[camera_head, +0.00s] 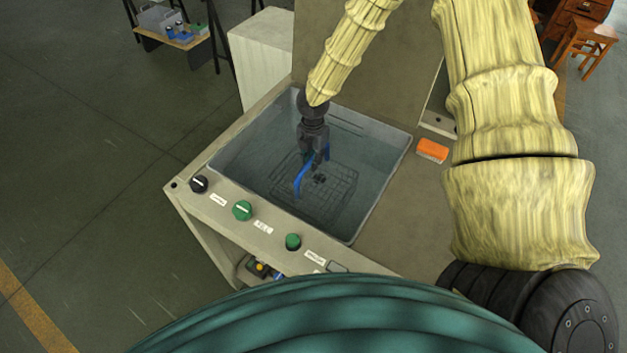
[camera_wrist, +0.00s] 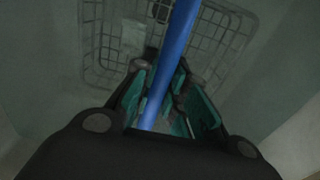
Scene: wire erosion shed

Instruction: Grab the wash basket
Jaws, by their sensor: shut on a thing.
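The wash basket is a dark wire mesh basket (camera_head: 335,190) low inside a grey tank (camera_head: 375,160). Its blue handle (camera_head: 299,181) stands up from it. My gripper (camera_head: 316,160) reaches down into the tank and is shut on the blue handle. In the wrist view the handle (camera_wrist: 178,50) runs between the teal finger pads of my gripper (camera_wrist: 165,95). The wire mesh (camera_wrist: 215,40) shows beyond the fingers. Something small and dark lies in the basket; I cannot tell what it is. Whether the basket touches the tank floor is not clear.
The tank is set in a beige bench with a black knob (camera_head: 199,184) and green knobs (camera_head: 242,210) along its front edge. An orange block (camera_head: 432,150) lies on the bench top right of the tank. A tall panel (camera_head: 375,60) stands behind.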

